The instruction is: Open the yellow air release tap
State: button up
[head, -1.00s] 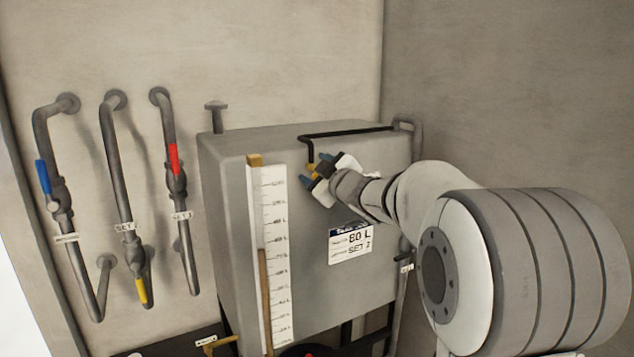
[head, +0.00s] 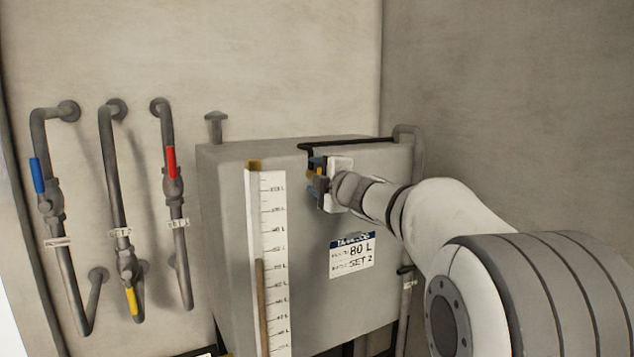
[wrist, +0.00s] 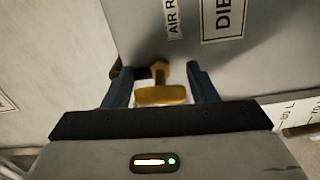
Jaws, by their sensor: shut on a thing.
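The yellow air release tap (wrist: 162,95) is at the face of the grey tank, below a label that begins "AIR R". In the wrist view its wide T-shaped handle lies between my two blue fingers. My gripper (wrist: 160,80) is shut on the tap. In the head view my gripper (head: 316,178) is at the upper front of the tank, under a black pipe. Only a small piece of the yellow tap shows there, the rest hidden by the fingers.
On the left wall are three pipes with blue (head: 37,176), yellow (head: 131,302) and red (head: 170,160) valve handles.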

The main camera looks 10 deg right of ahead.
dwell(0.4)
jog(key=o, duration=1)
jog(key=shift+c, duration=0.2)
jog(key=shift+s, duration=0.1)
jog(key=v, duration=0.7)
jog(key=shift+s, duration=0.3)
jog(key=shift+d, duration=0.1)
